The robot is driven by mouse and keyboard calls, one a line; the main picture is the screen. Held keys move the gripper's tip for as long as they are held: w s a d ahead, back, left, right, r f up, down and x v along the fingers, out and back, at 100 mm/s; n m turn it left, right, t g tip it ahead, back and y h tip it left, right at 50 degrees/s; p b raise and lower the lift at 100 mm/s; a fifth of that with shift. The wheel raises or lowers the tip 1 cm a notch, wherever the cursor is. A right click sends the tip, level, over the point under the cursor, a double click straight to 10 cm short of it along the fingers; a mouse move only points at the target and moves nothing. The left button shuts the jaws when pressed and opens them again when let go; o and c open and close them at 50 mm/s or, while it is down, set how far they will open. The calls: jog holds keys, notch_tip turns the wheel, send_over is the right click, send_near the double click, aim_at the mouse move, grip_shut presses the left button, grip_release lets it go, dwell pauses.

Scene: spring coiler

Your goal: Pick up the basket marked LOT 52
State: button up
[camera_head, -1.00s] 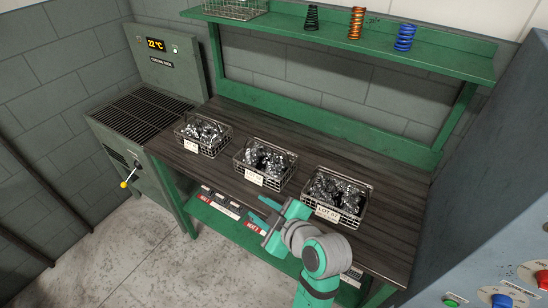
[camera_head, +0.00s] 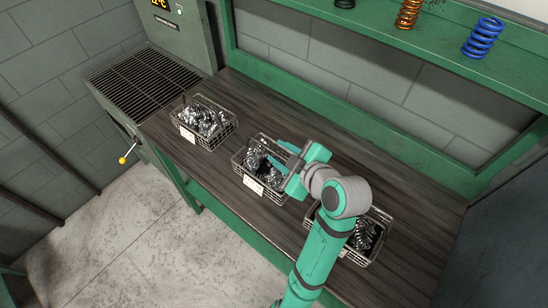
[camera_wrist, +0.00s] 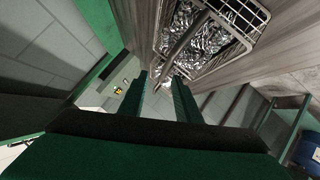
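Three wire baskets of shiny metal parts stand in a row on the dark wooden bench: left (camera_head: 218,136), middle (camera_head: 240,172) and right (camera_head: 384,222). My gripper (camera_head: 278,156) is open and empty at the right part of the middle basket, fingers pointing left.
The bench (camera_head: 290,225) has bare wood between the baskets and behind them. A green shelf (camera_head: 430,45) with coloured springs runs above the back. A grey machine with a dark grate (camera_head: 140,85) adjoins the left end. A grey cabinet (camera_head: 500,230) stands at right.

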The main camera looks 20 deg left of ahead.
aim_at(265, 156)
jog(key=x, duration=0.4)
jog(key=shift+w+a+f, duration=0.15)
jog(key=shift+w+f, duration=0.05)
jog(key=shift+f, duration=0.05)
jog(key=x, duration=0.4)
jog(key=shift+s+a+f, duration=0.1)
jog(key=shift+a+f, duration=0.15)
jog(key=shift+f, duration=0.15)
jog(key=shift+a+f, duration=0.15)
jog(key=shift+a, duration=0.2)
jog(key=shift+c, duration=0.2)
jog(key=c, duration=0.6)
jog(key=shift+d, duration=0.1)
grip_shut()
